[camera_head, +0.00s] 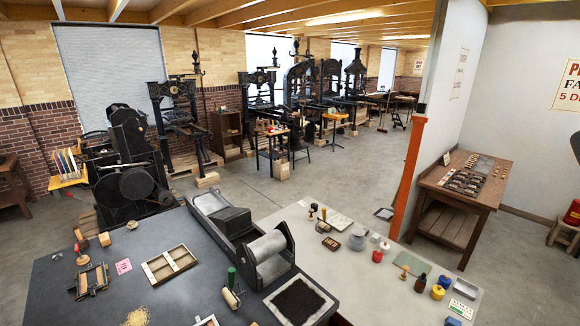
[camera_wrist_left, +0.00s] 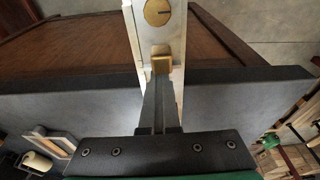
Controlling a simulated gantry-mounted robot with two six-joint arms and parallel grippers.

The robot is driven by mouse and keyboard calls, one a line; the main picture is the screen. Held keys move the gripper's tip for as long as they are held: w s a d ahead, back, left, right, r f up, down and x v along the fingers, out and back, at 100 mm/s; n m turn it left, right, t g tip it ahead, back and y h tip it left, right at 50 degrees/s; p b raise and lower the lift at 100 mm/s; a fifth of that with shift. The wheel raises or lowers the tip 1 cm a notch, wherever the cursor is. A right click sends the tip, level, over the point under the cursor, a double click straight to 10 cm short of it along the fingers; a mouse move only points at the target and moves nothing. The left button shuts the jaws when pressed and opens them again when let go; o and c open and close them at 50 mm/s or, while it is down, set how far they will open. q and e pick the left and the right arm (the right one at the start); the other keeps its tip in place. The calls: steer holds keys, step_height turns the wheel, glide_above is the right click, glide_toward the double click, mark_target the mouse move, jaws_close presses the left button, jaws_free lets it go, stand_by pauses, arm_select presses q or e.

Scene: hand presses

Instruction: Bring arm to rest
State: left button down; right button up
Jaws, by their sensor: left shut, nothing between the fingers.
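My left gripper (camera_wrist_left: 161,80) shows in the left wrist view, its two dark fingers together with nothing between them. The fingers point up the picture, in front of a pale metal strip (camera_wrist_left: 176,40). A small tan block (camera_wrist_left: 161,64) shows just past the fingertips; I cannot tell whether they touch it. No arm or gripper of mine shows in the head view. My right gripper is in neither view.
In the head view a dark table (camera_head: 65,285) holds a flatbed press (camera_head: 240,230), a wooden frame (camera_head: 170,264) and small tools. A pale table (camera_head: 375,295) with bottles and stamps adjoins it. Iron hand presses (camera_head: 180,115) stand behind. Open floor (camera_head: 330,180) lies between.

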arm_select(q)
steer(key=shift+s+d, duration=0.1)
stand_by(0.4)
steer(key=c, duration=1.6)
jaws_free()
steer(key=c, duration=0.6)
jaws_free()
steer(key=shift+c, duration=0.2)
